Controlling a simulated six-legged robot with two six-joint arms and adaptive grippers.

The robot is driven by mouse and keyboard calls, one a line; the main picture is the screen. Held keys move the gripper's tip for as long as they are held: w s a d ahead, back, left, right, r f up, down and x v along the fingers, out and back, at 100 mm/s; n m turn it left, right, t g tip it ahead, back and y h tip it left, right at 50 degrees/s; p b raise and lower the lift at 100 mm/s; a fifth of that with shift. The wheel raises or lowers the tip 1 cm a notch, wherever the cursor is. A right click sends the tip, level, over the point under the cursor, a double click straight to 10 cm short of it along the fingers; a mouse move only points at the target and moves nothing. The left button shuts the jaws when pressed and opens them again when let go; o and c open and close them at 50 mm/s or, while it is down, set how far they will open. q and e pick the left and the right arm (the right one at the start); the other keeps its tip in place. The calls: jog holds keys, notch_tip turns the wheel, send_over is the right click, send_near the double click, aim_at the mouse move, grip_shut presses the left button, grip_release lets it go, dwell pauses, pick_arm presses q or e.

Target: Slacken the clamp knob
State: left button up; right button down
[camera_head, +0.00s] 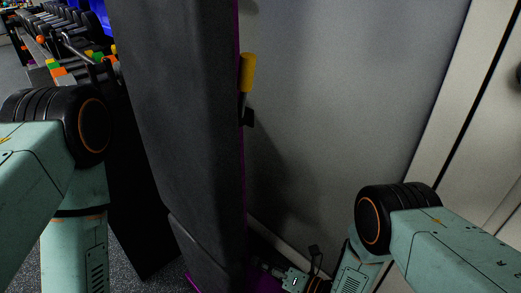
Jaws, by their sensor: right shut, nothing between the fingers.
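A yellow cylindrical grip (247,72) on a short metal shaft, with a small black block below it, stands out beside the purple edge of a tall dark padded panel in the upper middle. It is the only knob-like part I see, but I cannot tell for sure that it is the clamp knob. My right gripper (264,265) is low in the picture, well below the yellow grip and near the panel's lower right edge. It is small and dark here, shut and empty. My left arm comes in at the left, and its gripper is out of the picture.
The dark padded panel (185,120) fills the middle and hides what is behind it. A pale grey wall (330,90) stands right of it. A rack with dumbbells (62,22) and small coloured blocks (97,57) are at the upper left. Dark speckled floor shows at lower left.

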jog(key=shift+w+a+b, duration=0.45)
jog(key=shift+w+a, duration=0.65)
jog(key=shift+w, duration=0.05)
jog(key=shift+s+a+f, duration=0.1)
jog(key=shift+s+f, duration=0.05)
jog(key=shift+f, duration=0.05)
jog(key=shift+f+b, duration=0.15)
jog(key=shift+b, duration=0.15)
jog(key=shift+w+d+f, duration=0.5)
jog(key=shift+f, duration=0.3)
jog(key=shift+f, duration=0.4)
dwell(0.3)
jog(key=shift+d, duration=0.1)
jog(key=shift+p+v, duration=1.45)
jog(key=shift+v, duration=1.45)
